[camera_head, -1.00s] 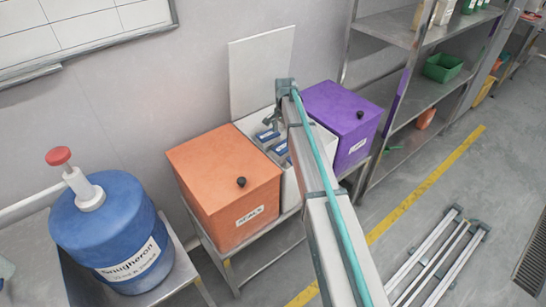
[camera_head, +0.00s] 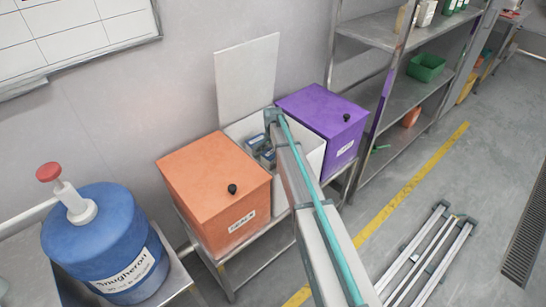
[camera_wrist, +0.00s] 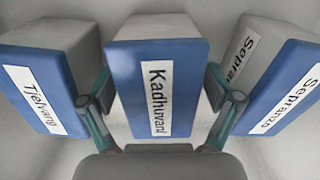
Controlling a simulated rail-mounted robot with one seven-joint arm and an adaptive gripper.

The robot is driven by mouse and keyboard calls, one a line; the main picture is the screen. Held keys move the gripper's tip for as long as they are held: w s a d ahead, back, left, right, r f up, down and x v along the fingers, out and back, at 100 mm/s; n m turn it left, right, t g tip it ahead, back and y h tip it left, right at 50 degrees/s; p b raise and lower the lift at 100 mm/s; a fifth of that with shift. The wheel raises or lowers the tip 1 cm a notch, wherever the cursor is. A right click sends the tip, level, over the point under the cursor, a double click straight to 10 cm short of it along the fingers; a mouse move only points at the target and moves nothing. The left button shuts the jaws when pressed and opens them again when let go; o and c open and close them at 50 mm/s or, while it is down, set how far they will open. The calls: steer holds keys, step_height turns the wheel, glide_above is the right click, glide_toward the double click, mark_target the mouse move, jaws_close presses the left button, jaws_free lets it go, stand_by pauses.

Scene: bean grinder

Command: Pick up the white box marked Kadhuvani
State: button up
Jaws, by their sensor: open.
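The Kadhuvani box (camera_wrist: 128,88) has a white-grey body and a blue face with a white label. It is in the middle of the wrist view, between two similar boxes. My gripper (camera_wrist: 158,76) is open, with one finger on each side of the Kadhuvani box near its blue face; contact cannot be told. In the head view my gripper (camera_head: 268,128) is down at the open white container (camera_head: 313,150), and my arm hides part of it. The labels there are too small to read.
The Tjelvang box (camera_wrist: 85,115) is left and the Sepranzo box (camera_wrist: 275,100) right, with narrow gaps beside my fingers. An orange bin (camera_head: 205,175) and a purple bin (camera_head: 320,110) flank the container. Its raised lid (camera_head: 245,80) stands behind. A blue jug (camera_head: 100,235) is at left.

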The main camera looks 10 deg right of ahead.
steer(key=c, duration=1.4)
steer(key=shift+c, duration=0.8)
steer(key=shift+r, duration=0.2)
